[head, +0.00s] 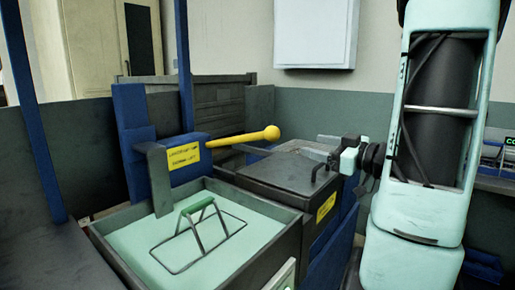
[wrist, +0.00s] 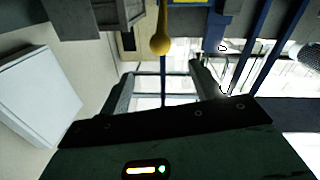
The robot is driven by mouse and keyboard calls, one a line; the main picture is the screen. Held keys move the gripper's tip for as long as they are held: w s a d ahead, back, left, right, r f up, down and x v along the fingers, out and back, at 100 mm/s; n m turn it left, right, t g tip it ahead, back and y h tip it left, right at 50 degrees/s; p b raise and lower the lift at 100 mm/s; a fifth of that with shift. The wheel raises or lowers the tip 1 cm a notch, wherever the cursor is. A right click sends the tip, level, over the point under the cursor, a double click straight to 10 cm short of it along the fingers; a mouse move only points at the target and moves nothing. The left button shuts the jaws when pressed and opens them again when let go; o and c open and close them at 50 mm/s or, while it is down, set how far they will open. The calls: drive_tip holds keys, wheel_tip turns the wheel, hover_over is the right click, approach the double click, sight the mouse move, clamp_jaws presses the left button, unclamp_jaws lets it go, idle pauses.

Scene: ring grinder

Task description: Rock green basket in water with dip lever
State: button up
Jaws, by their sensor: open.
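The dip lever (head: 244,138) is a yellow bar with a round knob at its right end. It sticks out to the right from a blue bracket in the head view. The green-handled wire basket (head: 198,206) sits in the pale green water (head: 150,240) of a dark tank, with its handle above the surface. My gripper (head: 312,163) is open and empty, right of the knob and apart from it. In the wrist view my gripper (wrist: 163,84) has its fingers spread, and the yellow knob (wrist: 160,43) shows beyond them.
A dark lidded box (head: 285,170) with a yellow label stands right of the tank, below my gripper. Blue posts (head: 35,110) rise at the left. A white wall cabinet (head: 315,32) hangs at the back. The air between gripper and knob looks clear.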

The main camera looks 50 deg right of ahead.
drive_tip(key=p, duration=0.4)
approach(266, 132)
drive_tip(key=d, duration=0.2)
drive_tip(key=shift+w+p, duration=0.7)
drive_tip(key=shift+p, duration=0.4)
drive_tip(key=w+p, duration=0.1)
drive_tip(key=p, duration=0.2)
drive_tip(key=shift+w, duration=0.35)
drive_tip(key=shift+h, duration=0.3)
drive_tip(key=w, duration=0.5)
drive_tip(key=w+p, duration=0.1)
drive_tip(key=w, duration=0.2)
drive_tip(key=shift+w+f, duration=0.3)
drive_tip(key=shift+w, duration=0.05)
drive_tip(key=shift+c, duration=0.3)
